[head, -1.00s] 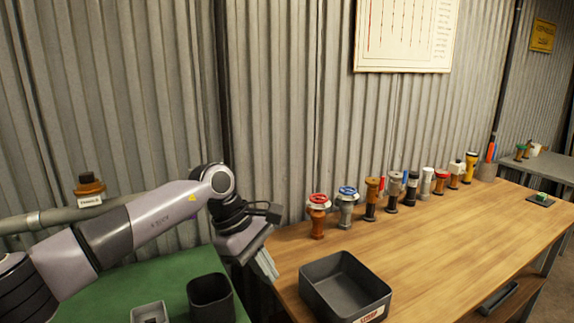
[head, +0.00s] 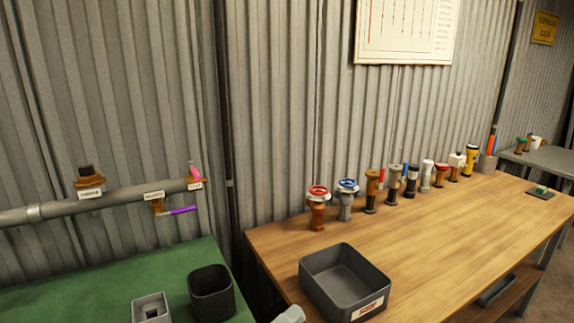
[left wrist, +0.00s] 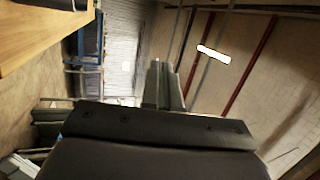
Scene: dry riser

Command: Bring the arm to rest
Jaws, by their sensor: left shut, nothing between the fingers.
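My left gripper (left wrist: 165,88) shows in the left wrist view. Its two grey fingers are together with nothing between them. Behind the fingers the wrist view shows the room sideways, and no object is near the fingertips. In the head view only a small grey piece, apparently of my own arm, shows at the bottom edge, in front of the black bin (head: 343,283). The rest of the arm is out of that view. My right gripper is in neither view.
A wooden bench (head: 430,225) carries a red-wheeled valve (head: 317,208), a blue-wheeled valve (head: 346,202) and a row of fittings. A green table (head: 90,290) holds a dark cup (head: 211,293) and a grey socket block (head: 151,309). A wall pipe (head: 110,200) bears labelled fittings.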

